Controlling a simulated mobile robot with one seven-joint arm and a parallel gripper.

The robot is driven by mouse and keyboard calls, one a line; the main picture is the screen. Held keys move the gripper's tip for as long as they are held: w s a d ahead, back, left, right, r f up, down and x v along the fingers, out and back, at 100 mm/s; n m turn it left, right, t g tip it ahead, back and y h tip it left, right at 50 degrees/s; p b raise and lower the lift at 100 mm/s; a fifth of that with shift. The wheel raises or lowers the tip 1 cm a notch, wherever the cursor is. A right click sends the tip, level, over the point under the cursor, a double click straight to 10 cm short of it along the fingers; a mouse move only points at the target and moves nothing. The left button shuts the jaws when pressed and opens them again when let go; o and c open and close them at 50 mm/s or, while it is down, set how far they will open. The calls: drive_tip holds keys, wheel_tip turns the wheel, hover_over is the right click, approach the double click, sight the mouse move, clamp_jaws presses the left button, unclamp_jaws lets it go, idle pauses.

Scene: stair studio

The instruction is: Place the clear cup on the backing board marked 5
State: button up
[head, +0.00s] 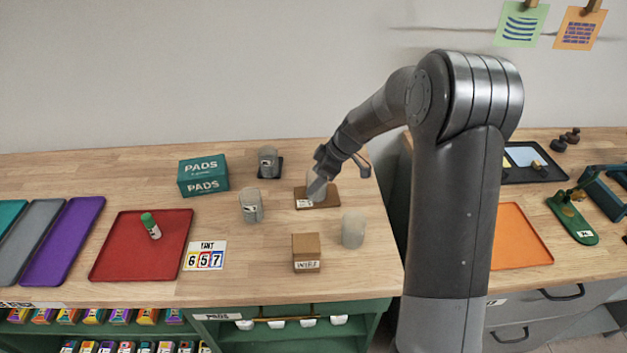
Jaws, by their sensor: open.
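A pale, see-through cup (317,187) stands on a brown backing board (331,198) at the middle of the wooden table. The board has a small white label at its front left; its number is too small to read. My gripper (341,165) is open just above and behind this cup, partly covering its top. I cannot tell whether a finger touches it. Another pale cup (353,230) stands on bare wood, nearer and to the right. A grey cup (251,206) with a label stands to the left. A second grey cup (268,162) stands on a dark board (280,168) behind.
A green PADS box (203,177) stands at the back left. A small brown box (306,253) is at the front. A red tray (112,260) holds a green-capped bottle (151,226). A number card (204,256) lies beside the tray. My arm crosses the table's right side.

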drive_tip(key=v, duration=1)
drive_tip(key=s+d+r+m+t+h, duration=0.15)
drive_tip(key=s+r+m, duration=0.3)
drive_tip(key=s, duration=0.45)
drive_tip(key=s+r+m+h, duration=0.2)
drive_tip(key=s+r+m, duration=0.1)
drive_tip(key=s+r, duration=0.4)
drive_tip(key=s+d+m+t+h, duration=0.2)
drive_tip(key=s+m, duration=0.5)
drive_tip(key=s, duration=1)
drive_tip(key=shift+s+d+f+m+t, duration=0.15)
drive_tip(key=shift+d+f+m+t, duration=0.2)
drive_tip(key=shift+d, duration=0.25)
